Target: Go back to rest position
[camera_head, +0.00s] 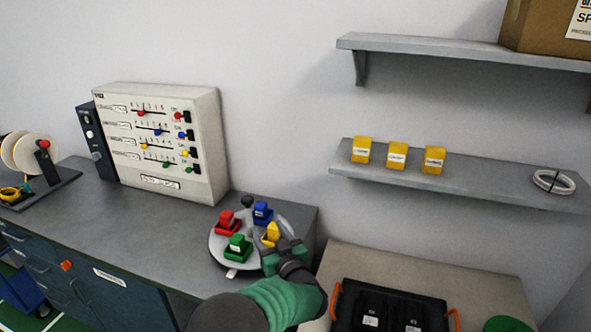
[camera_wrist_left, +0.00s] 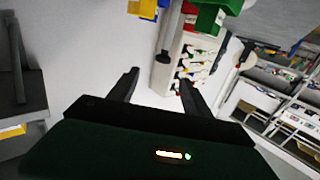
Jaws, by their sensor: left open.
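My left gripper (camera_head: 284,247) is at the right edge of a round grey turntable (camera_head: 223,252), close beside the yellow block (camera_head: 271,234). The turntable also carries a red block (camera_head: 228,221), a blue block (camera_head: 262,212) and a green block (camera_head: 238,247). In the left wrist view my left gripper (camera_wrist_left: 159,78) has its two dark fingers spread with nothing between them. The yellow block (camera_wrist_left: 146,9) and the green block (camera_wrist_left: 208,17) show at the top of that view. My right gripper is not in view.
A white control panel (camera_head: 160,145) with coloured sliders stands on the grey bench (camera_head: 130,215). Yellow boxes (camera_head: 397,155) sit on the lower wall shelf (camera_head: 470,184). A black bin (camera_head: 390,300) with orange handles stands at the lower right. A reel (camera_head: 35,153) is at the left.

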